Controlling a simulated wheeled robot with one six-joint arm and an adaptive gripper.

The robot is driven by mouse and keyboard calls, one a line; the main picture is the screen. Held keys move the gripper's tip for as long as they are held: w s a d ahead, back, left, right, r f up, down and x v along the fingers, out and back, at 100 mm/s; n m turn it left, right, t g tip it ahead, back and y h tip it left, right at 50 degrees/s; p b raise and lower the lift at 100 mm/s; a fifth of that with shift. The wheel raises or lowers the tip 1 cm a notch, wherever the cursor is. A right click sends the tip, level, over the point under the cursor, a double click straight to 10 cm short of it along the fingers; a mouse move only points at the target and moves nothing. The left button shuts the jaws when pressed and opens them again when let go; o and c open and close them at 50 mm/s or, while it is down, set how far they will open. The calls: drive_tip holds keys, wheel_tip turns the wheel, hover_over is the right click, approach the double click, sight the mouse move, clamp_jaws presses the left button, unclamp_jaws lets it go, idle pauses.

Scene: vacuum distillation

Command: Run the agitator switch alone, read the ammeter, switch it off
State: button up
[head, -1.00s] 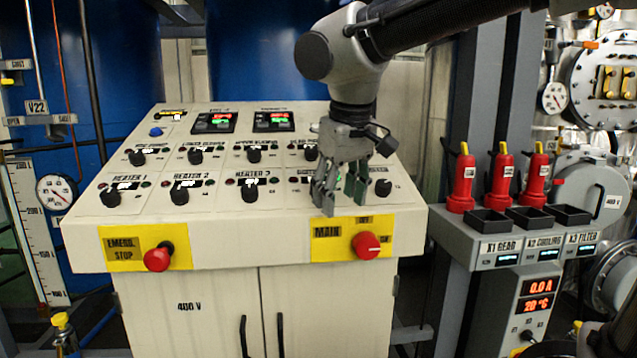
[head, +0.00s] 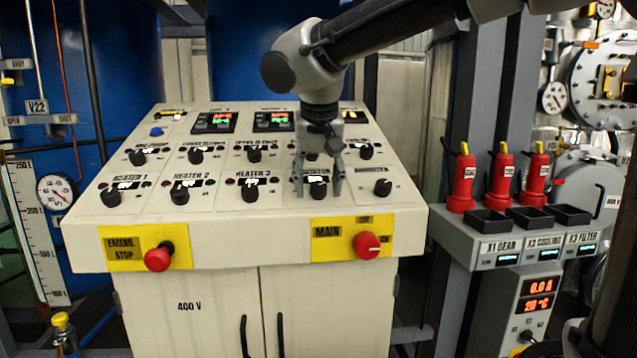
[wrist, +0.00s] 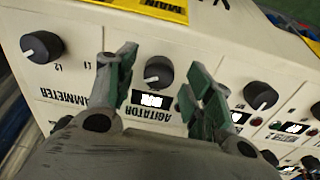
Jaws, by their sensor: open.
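The agitator switch is a black rotary knob, seen in the wrist view (wrist: 159,72) above its upside-down AGITATOR label. My gripper (head: 318,192) is open, with one finger on each side of this knob; I cannot tell whether they touch it. In the head view the knob is partly hidden between the fingers. The ammeter selector knob (head: 383,187) is at the right end of the front row, and shows in the wrist view (wrist: 42,46) above its AMMETER label. A red display (head: 541,286) on the right reads 0.0 A and 20 °C.
The heater 3 knob (head: 250,193) stands left of my gripper. The yellow MAIN plate bears a red rotary switch (head: 367,245) below. The red emergency stop (head: 157,258) is at front left. Red-handled plugs (head: 501,178) stand on the right shelf.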

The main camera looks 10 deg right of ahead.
drive_tip(key=shift+w+f, duration=0.15)
drive_tip(key=shift+f, duration=0.15)
drive_tip(key=c, duration=1)
